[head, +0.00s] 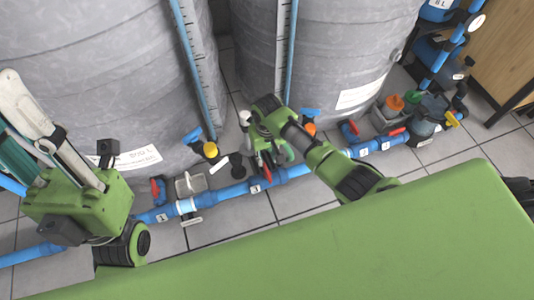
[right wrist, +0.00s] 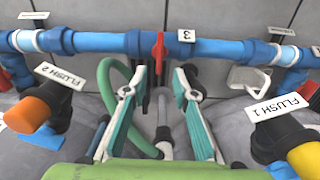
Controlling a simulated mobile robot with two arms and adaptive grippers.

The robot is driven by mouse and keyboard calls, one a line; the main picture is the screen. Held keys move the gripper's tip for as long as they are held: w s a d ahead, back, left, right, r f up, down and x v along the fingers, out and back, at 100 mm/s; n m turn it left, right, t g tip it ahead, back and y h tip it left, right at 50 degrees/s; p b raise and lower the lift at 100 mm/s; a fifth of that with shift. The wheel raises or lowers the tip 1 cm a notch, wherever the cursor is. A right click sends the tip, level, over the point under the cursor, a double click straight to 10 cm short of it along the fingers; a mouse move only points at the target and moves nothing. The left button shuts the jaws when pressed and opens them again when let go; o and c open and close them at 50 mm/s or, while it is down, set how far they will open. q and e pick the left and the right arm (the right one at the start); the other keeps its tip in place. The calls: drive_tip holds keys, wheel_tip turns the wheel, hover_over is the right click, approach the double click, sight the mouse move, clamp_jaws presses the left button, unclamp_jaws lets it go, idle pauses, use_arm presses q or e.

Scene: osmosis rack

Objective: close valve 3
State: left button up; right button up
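Valve 3 has a red handle (right wrist: 158,52) on the blue pipe (right wrist: 218,48), beside a white label "3" (right wrist: 186,35). The handle stands across the pipe in the right wrist view. In the head view the red handle (head: 266,172) shows just below my right gripper (head: 266,156). My left gripper (head: 30,130) is at the left, away from the valve; its opening is unclear.
A "FLUSH 2" valve with an orange end (right wrist: 28,115) and a "FLUSH 1" valve with a yellow end (right wrist: 305,158) flank my right gripper. Grey tanks (head: 95,75) stand behind the pipe. Other red-handled valves (head: 360,152) sit along it.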

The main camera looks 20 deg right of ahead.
wheel_tip(320, 180, up, 2)
idle(0.7)
